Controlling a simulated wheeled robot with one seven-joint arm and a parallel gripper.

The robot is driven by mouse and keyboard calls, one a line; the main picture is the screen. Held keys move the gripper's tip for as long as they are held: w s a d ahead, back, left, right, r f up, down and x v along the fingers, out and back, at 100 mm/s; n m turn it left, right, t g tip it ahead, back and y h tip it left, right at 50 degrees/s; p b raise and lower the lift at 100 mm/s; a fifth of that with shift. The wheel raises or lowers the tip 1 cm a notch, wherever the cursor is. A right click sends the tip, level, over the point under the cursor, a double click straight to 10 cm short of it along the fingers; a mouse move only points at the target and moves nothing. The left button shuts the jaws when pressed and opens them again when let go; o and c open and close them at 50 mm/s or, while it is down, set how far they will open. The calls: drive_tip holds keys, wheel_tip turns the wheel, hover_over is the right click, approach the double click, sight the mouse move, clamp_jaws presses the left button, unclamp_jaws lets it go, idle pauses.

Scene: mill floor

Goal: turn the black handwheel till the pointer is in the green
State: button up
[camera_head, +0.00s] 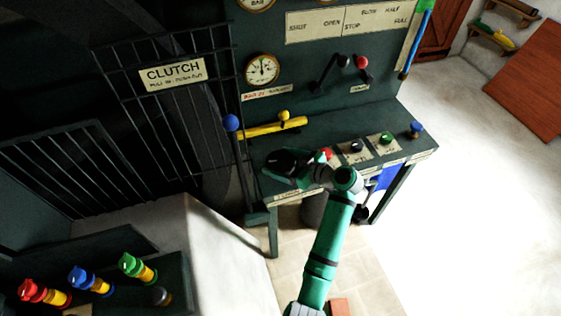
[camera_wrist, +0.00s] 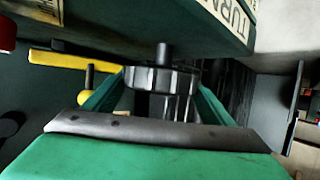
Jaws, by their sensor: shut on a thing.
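The black handwheel (camera_wrist: 165,77) sits between the two green fingers of my gripper (camera_wrist: 160,88) in the wrist view. The fingers are shut on its ribbed rim, and its short shaft shows beyond it. In the head view my gripper (camera_head: 303,172) reaches left over the front of the green console to the dark handwheel (camera_head: 283,161), which my wrist partly covers. A round white dial (camera_head: 262,69) is on the upright panel behind. Its pointer looks roughly upright, but the picture is too small to tell which coloured zone it is in.
A yellow lever (camera_head: 272,128) lies behind the wheel, and a blue-knobbed lever (camera_head: 232,124) stands to its left. Red, black (camera_head: 356,146), green (camera_head: 386,138) and blue (camera_head: 416,130) knobs line the console to the right. A barred clutch guard (camera_head: 150,110) is at left.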

drive_tip(key=shift+f, duration=0.15)
drive_tip(key=o, duration=1.1)
drive_tip(key=shift+c, duration=0.2)
drive_tip(key=v, duration=1.1)
drive_tip(key=shift+w, duration=0.1)
